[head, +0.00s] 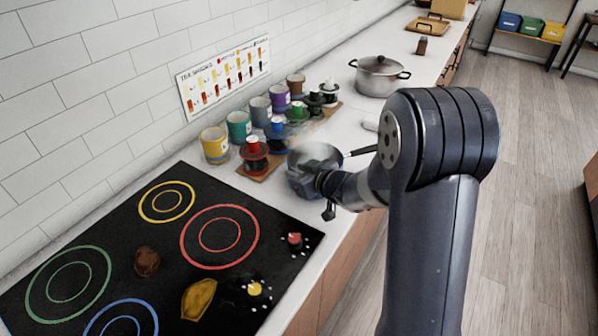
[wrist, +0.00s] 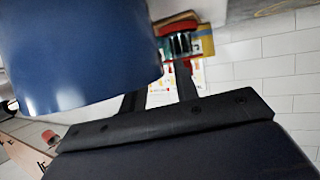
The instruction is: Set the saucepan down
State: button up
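A grey saucepan (head: 318,156) shows behind my gripper, beside the row of tins and spools. Its black handle (head: 361,151) points right towards my arm. A large smooth blue surface (wrist: 75,50), probably the saucepan's side, fills the upper left of the wrist view. My gripper (head: 318,187) is in front of the saucepan and over the counter edge. In the wrist view its two dark fingers (wrist: 160,88) stand apart, with a gap between them. The left fingertip is hidden by the blue surface. I cannot tell whether the saucepan touches the counter.
The black cooktop (head: 120,270) with coloured rings lies at the lower left. Several tins (head: 240,126) and spools (head: 254,157) line the wall. A lidded pot (head: 379,75) stands further back.

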jog(key=shift+r, duration=0.1)
jog(key=shift+s+d+r, duration=0.1)
jog(key=shift+s+d, duration=0.05)
jog(key=shift+d, duration=0.05)
jog(key=v, duration=1.1)
jog(key=shift+s, duration=0.25)
jog(key=shift+d, duration=0.1)
